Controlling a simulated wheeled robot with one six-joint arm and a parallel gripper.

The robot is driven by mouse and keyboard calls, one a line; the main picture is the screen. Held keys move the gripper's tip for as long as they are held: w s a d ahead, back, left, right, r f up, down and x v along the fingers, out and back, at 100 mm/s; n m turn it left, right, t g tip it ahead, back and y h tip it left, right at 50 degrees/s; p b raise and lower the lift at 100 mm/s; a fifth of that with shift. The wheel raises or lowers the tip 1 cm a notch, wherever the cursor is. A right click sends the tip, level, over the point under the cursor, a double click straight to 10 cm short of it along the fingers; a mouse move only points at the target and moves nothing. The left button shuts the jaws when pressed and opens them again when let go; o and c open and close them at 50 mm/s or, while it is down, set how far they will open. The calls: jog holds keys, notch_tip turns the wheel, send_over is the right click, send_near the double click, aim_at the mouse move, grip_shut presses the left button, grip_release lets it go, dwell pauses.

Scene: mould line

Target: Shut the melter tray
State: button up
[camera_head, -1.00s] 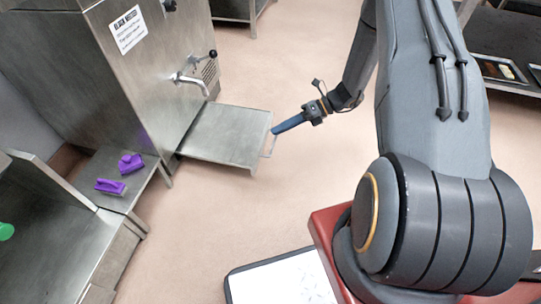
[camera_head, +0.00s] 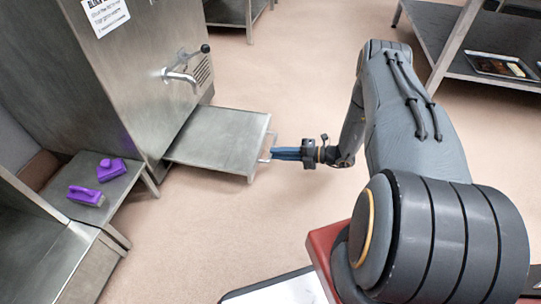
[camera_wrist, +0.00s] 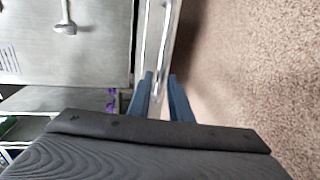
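The melter tray (camera_head: 222,138) is a flat steel tray that sticks out of the front of the steel melter (camera_head: 135,75), below its spout. Its thin bar handle (camera_head: 270,147) is on the outer edge. My gripper (camera_head: 273,154) reaches in from the right, its blue fingertips at the handle. In the wrist view, the handle (camera_wrist: 166,50) runs between the two fingers of my gripper (camera_wrist: 160,76). The fingers are apart, with a gap showing around the bar. Whether either finger touches it cannot be told.
A low steel bench (camera_head: 120,190) with two purple brushes (camera_head: 98,182) stands left of the tray. The spout (camera_head: 180,76) and a black-knobbed lever are above the tray. A steel rack (camera_head: 455,60) holding a dark tray is at the upper right. The floor around the tray is clear.

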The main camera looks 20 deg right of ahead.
jog(key=shift+b+x, duration=0.4)
jog(key=shift+x, duration=1.2)
grip_shut()
